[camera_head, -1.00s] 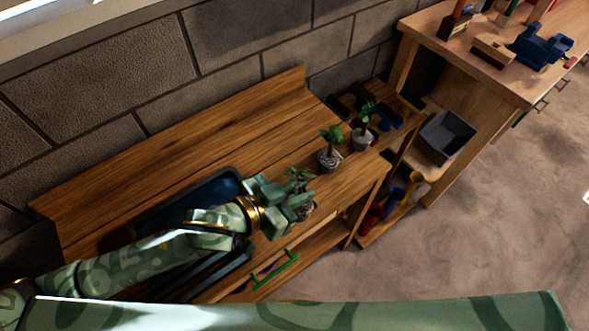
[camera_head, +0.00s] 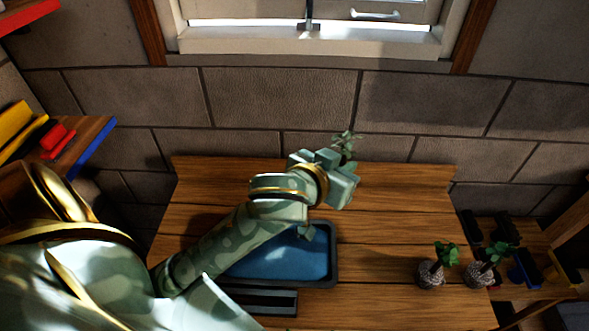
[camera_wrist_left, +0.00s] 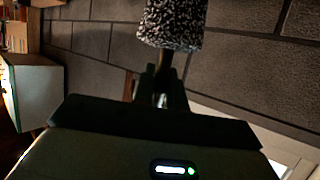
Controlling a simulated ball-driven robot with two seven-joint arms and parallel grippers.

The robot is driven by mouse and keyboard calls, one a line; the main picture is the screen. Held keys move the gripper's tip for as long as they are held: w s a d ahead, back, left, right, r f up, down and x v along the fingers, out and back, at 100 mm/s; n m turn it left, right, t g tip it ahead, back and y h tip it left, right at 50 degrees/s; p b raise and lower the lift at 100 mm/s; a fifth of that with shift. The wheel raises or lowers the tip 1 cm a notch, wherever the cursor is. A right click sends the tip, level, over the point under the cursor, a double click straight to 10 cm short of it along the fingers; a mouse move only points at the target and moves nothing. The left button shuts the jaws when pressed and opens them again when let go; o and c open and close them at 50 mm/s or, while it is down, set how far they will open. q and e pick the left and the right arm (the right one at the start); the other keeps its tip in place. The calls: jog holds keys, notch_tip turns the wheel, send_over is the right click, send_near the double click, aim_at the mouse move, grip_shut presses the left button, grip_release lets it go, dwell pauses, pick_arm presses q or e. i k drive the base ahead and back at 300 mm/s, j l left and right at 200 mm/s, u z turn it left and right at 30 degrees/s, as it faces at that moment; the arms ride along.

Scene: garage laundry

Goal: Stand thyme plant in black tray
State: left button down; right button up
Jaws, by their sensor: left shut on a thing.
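My left gripper (camera_head: 342,184) is shut on the thyme plant (camera_head: 345,142) above the back of the wooden bench. Its small green leaves show above the gripper in the head view. In the left wrist view the fingers (camera_wrist_left: 162,92) close around its thin stem, and its speckled pot (camera_wrist_left: 172,25) is beyond the fingertips. The pot is hidden in the head view. The black tray (camera_head: 333,272), with a blue-looking floor, lies on the bench below and nearer than the gripper, partly covered by my left arm. A small grey-green shape shows at its back edge; I cannot tell what it is. My right gripper is out of view.
Two other potted plants (camera_head: 431,275) (camera_head: 480,275) stand on the bench at the right. A dark slatted item (camera_head: 262,301) lies in front of the tray. A block wall and window are behind. The bench between tray and plants is clear.

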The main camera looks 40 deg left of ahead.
aim_at(275, 254)
jog(key=i+l+u, duration=0.15)
jog(key=l+u, duration=0.2)
jog(key=l, duration=0.45)
jog(key=l+u, duration=0.4)
jog(key=l, duration=0.4)
jog(key=u, duration=0.6)
jog(key=i, duration=0.05)
